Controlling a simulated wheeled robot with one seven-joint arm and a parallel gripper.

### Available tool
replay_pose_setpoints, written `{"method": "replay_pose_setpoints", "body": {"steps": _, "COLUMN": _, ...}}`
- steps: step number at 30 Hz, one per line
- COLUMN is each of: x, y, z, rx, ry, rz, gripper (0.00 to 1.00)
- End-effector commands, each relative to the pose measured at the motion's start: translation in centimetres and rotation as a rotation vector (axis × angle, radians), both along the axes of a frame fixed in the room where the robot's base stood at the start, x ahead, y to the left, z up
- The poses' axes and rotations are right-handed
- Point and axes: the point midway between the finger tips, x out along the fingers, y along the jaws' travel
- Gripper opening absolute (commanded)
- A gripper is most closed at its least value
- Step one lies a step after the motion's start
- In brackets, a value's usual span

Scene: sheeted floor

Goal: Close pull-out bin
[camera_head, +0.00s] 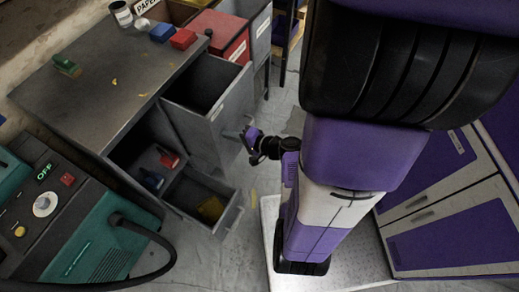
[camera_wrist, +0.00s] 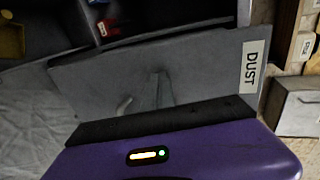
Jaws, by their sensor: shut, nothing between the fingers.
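The grey pull-out bin (camera_head: 212,100) stands open from the front of the grey workbench, its dark inside showing from above. Its front panel fills the middle of the wrist view (camera_wrist: 205,65), with a white "DUST" label (camera_wrist: 253,66) at the right. My gripper (camera_head: 249,136) is shut and empty, just in front of that panel beside its handle (camera_head: 231,134). I cannot tell whether it touches. In the wrist view the fingertips are not clear behind my dark wrist edge.
A lower grey drawer (camera_head: 235,212) is also out, holding a yellow item (camera_head: 211,208). The workbench top (camera_head: 105,85) carries small blocks and a can. A teal machine (camera_head: 85,245) stands left. Purple-fronted cabinets (camera_head: 440,240) stand right.

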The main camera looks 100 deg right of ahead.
Motion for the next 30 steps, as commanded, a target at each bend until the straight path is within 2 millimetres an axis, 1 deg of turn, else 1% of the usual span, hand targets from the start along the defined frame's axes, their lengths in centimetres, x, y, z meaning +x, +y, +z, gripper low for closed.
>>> {"method": "replay_pose_setpoints", "body": {"steps": 1, "x": 1.5, "y": -0.8, "z": -0.3, "rx": -0.004, "ry": 0.001, "rz": 0.011, "gripper": 0.0}}
{"method": "replay_pose_setpoints", "body": {"steps": 9, "x": 8.8, "y": -5.8, "z": -0.4, "rx": -0.007, "ry": 0.0, "rz": 0.01, "gripper": 0.0}}
{"method": "replay_pose_setpoints", "body": {"steps": 12, "x": 11.2, "y": -7.3, "z": -0.3, "rx": -0.005, "ry": 0.0, "rz": 0.009, "gripper": 0.0}}
{"method": "replay_pose_setpoints", "body": {"steps": 15, "x": 13.1, "y": -8.7, "z": -0.2, "rx": -0.005, "ry": 0.0, "rz": 0.007, "gripper": 0.0}}
{"method": "replay_pose_setpoints", "body": {"steps": 21, "x": 15.5, "y": -10.5, "z": -0.1, "rx": -0.002, "ry": 0.0, "rz": 0.003, "gripper": 0.0}}
{"method": "replay_pose_setpoints", "body": {"steps": 25, "x": 16.3, "y": -11.0, "z": -0.1, "rx": 0.0, "ry": 0.0, "rz": 0.001, "gripper": 0.0}}
{"method": "replay_pose_setpoints", "body": {"steps": 30, "x": 16.7, "y": -11.4, "z": 0.0, "rx": -0.002, "ry": 0.0, "rz": 0.001, "gripper": 0.0}}
